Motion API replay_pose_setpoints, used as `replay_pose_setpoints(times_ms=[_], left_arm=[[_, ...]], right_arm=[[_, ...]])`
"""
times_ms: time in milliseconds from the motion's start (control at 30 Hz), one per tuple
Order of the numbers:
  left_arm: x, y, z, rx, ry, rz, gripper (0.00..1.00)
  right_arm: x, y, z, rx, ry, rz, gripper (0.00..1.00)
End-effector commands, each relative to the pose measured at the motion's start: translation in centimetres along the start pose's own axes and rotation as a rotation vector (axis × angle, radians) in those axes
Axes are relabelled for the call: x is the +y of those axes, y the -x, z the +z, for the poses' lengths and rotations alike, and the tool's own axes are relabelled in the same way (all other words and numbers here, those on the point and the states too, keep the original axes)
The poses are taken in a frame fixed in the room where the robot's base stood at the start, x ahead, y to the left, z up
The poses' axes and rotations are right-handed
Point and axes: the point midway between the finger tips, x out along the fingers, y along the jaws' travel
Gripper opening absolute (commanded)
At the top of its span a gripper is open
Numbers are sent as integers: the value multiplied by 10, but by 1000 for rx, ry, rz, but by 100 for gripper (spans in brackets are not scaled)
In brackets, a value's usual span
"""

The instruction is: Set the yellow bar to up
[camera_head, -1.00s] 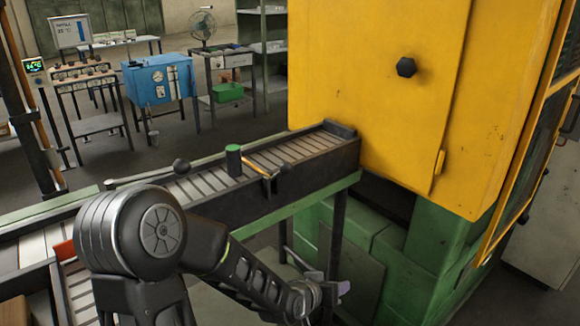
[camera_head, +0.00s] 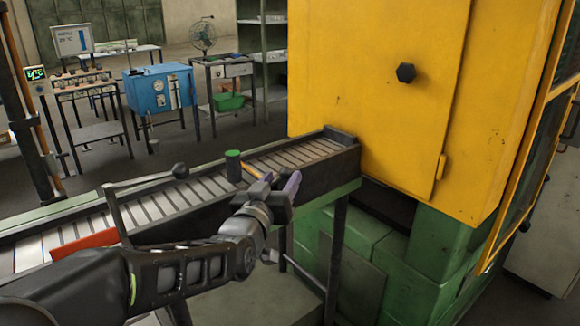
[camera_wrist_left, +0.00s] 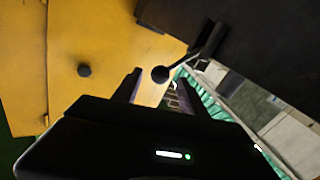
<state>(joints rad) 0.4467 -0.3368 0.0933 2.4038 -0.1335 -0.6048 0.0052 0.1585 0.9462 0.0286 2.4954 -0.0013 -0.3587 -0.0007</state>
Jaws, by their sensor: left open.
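The yellow bar (camera_head: 251,171) is short and thin. It lies at a slant at the near edge of the roller conveyor, beside a dark post with a green top (camera_head: 233,164). My left gripper (camera_head: 281,182) is open just right of the bar and covers part of it and its dark bracket. I cannot tell whether they touch. In the left wrist view the open fingers (camera_wrist_left: 155,90) point toward a black ball on a dark rod (camera_wrist_left: 160,74). I cannot make out the yellow bar there. My right gripper is not in view.
The roller conveyor (camera_head: 210,187) runs to the yellow furnace housing (camera_head: 400,120), which has a black knob (camera_head: 406,72). A red-orange piece (camera_head: 85,245) lies at the left. Green blocks (camera_head: 440,245) stand beneath the furnace.

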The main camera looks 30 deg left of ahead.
Motion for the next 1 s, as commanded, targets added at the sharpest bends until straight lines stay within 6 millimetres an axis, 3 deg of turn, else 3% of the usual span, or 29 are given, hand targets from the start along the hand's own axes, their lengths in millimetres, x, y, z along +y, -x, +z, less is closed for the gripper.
replay_pose_setpoints(times_ms=[300, 500, 800, 1000], left_arm=[[0, -46, 0, -3, 2, 0, 50], [0, -67, 0, -1, 1, -1, 50], [0, -69, 0, 0, 1, 0, 50], [0, -69, 0, 0, 1, 0, 34]], right_arm=[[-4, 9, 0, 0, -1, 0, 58], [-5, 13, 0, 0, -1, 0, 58], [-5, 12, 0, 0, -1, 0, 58], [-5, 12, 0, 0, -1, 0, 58]])
